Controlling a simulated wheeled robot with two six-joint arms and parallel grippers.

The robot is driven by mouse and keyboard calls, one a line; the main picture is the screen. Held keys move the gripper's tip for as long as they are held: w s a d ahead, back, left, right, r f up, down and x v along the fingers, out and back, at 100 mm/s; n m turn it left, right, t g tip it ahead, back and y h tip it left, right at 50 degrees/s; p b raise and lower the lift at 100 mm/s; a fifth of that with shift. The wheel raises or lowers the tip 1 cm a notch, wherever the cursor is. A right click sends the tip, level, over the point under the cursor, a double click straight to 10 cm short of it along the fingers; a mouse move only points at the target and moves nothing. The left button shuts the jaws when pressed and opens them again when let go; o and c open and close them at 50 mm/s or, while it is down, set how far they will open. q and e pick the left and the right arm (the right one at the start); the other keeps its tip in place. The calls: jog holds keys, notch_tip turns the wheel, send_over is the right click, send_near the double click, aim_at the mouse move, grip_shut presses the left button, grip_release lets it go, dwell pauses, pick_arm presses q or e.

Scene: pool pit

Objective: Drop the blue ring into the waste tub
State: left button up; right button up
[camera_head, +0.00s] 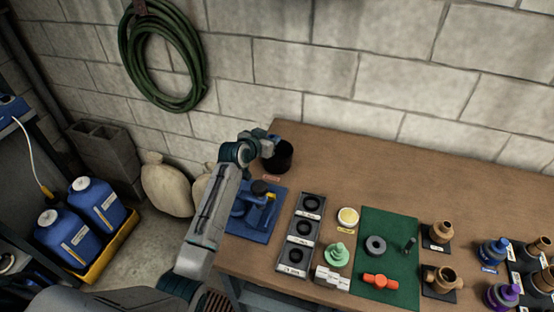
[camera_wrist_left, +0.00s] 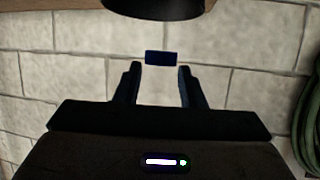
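The black waste tub (camera_head: 280,158) stands at the back left corner of the table. Its dark side (camera_wrist_left: 155,8) also shows at the top edge of the left wrist view. My left gripper (camera_head: 268,140) is above the tub's rim, beside the wall. In the left wrist view the blue ring (camera_wrist_left: 161,58) shows edge-on as a small dark blue block between the fingertips, apart from the tub. In the head view the ring is too small to make out clearly at the gripper. My right gripper is out of view.
A dark three-well rack (camera_head: 305,205) and a green mat (camera_head: 372,218) with small parts lie to the right. The table (camera_head: 350,165) is clear at the back. A block wall stands behind.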

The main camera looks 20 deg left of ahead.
pick_arm(q)
jog(key=o, duration=0.3)
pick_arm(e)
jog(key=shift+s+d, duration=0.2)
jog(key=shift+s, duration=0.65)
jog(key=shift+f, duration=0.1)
pick_arm(q)
jog(key=shift+s+a, duration=0.1)
jog(key=shift+s, duration=0.25)
jog(key=b+v, duration=0.3)
jog(key=v, duration=0.7)
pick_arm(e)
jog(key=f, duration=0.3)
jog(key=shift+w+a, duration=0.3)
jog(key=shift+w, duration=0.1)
pick_arm(q)
jog(key=shift+r, duration=0.15)
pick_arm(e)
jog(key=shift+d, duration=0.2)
